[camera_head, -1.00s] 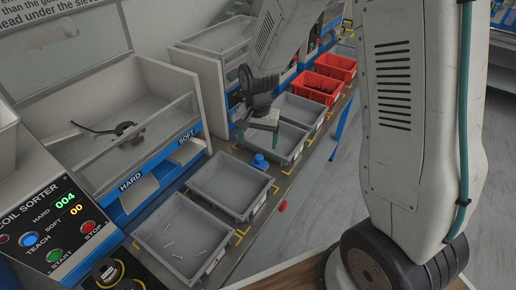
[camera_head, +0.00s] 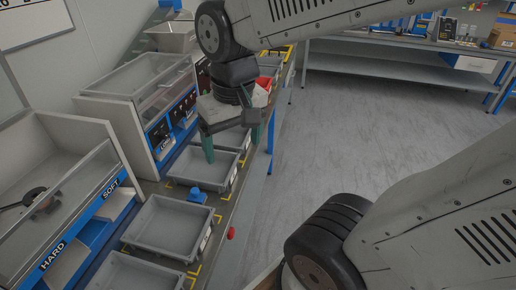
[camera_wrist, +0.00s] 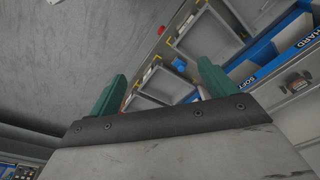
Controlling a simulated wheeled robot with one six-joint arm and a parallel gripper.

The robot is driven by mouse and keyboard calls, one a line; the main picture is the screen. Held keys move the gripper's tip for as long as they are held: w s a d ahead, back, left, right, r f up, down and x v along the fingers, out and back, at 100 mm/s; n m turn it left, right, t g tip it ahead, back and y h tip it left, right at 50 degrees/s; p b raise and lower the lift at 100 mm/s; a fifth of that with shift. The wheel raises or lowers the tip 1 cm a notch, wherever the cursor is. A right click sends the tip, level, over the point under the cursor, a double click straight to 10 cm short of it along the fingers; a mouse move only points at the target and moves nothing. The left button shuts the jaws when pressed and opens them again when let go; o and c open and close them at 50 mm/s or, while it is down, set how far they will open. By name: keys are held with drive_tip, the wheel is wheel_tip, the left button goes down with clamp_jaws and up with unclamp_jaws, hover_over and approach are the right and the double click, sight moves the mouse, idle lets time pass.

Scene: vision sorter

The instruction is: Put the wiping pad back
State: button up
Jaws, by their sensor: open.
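A small blue object with a raised knob (camera_head: 197,195) stands on the bench between two grey trays. It may be the wiping pad, but it is too small to be sure. It also shows in the wrist view (camera_wrist: 180,65), between and beyond my fingers. My gripper (camera_head: 231,150) has green fingers and is open, with nothing between them. It hangs above the grey tray behind the blue object, apart from it. In the wrist view, my gripper (camera_wrist: 160,82) shows both fingers spread wide.
A grey tray (camera_head: 136,238) lies in front of the blue object and another grey tray (camera_head: 238,172) behind it. A red knob (camera_head: 231,232) sits at the bench edge. The coil sorter with HARD and SOFT chutes (camera_head: 75,230) stands left. Open floor lies right.

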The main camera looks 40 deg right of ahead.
drive_tip(key=s+r+n, duration=0.1)
drive_tip(key=s, duration=0.5)
drive_tip(key=shift+s+d+r+n, duration=0.15)
drive_tip(key=shift+s+r+n, duration=0.15)
idle(0.9)
